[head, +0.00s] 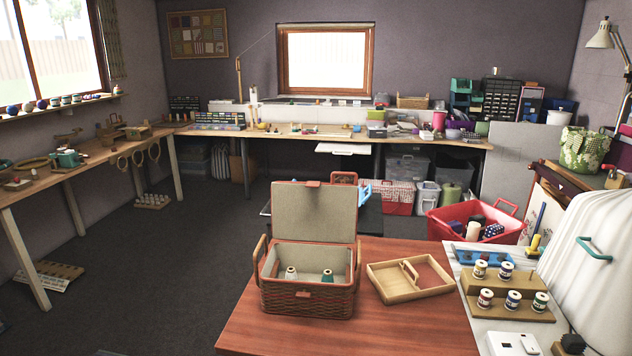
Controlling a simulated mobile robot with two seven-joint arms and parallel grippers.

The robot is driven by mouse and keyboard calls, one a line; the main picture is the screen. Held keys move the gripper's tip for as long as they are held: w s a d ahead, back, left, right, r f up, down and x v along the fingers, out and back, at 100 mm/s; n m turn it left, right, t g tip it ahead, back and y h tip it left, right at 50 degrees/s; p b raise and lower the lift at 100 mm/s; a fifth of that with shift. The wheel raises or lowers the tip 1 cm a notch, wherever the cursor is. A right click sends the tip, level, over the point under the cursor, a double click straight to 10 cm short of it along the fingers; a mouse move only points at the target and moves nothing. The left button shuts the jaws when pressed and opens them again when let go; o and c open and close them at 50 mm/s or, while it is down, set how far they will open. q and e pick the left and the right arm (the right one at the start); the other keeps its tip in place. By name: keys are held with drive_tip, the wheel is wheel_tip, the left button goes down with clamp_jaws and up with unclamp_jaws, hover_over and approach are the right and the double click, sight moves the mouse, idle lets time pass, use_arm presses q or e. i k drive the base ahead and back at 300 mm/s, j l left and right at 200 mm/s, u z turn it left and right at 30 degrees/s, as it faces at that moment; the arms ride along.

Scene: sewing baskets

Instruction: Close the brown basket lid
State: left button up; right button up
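The brown woven basket (310,302) stands on the reddish wooden table in the head view. Its lid (315,212) is open and stands nearly upright at the back edge, with its pale lining facing me. A small brown tab is at the lid's top edge. The basket has a handle on each side. Inside are a white-topped spool (291,273) and a teal spool (327,276); their lower parts are hidden by the front wall. Neither of my grippers is in view.
A shallow wooden tray (410,287) with a handle lies just right of the basket. Further right, a stepped spool stand (505,289) holds several spools. The wooden table (350,334) is clear in front of the basket. A red tub (440,222) stands beyond the table.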

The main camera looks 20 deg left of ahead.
sight(316, 211)
drive_tip(key=k, duration=0.2)
drive_tip(key=k+z, duration=0.35)
drive_tip(key=k+l+z, duration=0.1)
drive_tip(key=z, duration=0.3)
drive_tip(key=j+z, duration=0.1)
drive_tip(key=z, duration=1.65)
drive_tip(key=k+j+z, duration=0.15)
drive_tip(key=j, duration=0.25)
drive_tip(key=k+j+z, duration=0.1)
drive_tip(key=k+j, duration=0.7)
drive_tip(key=j, duration=0.15)
drive_tip(key=k+j, duration=0.75)
drive_tip(key=j, duration=0.3)
drive_tip(key=k+j, duration=0.4)
drive_tip(key=j, duration=0.15)
drive_tip(key=k+j, duration=0.4)
drive_tip(key=i+j, duration=0.15)
drive_tip(key=j, duration=0.25)
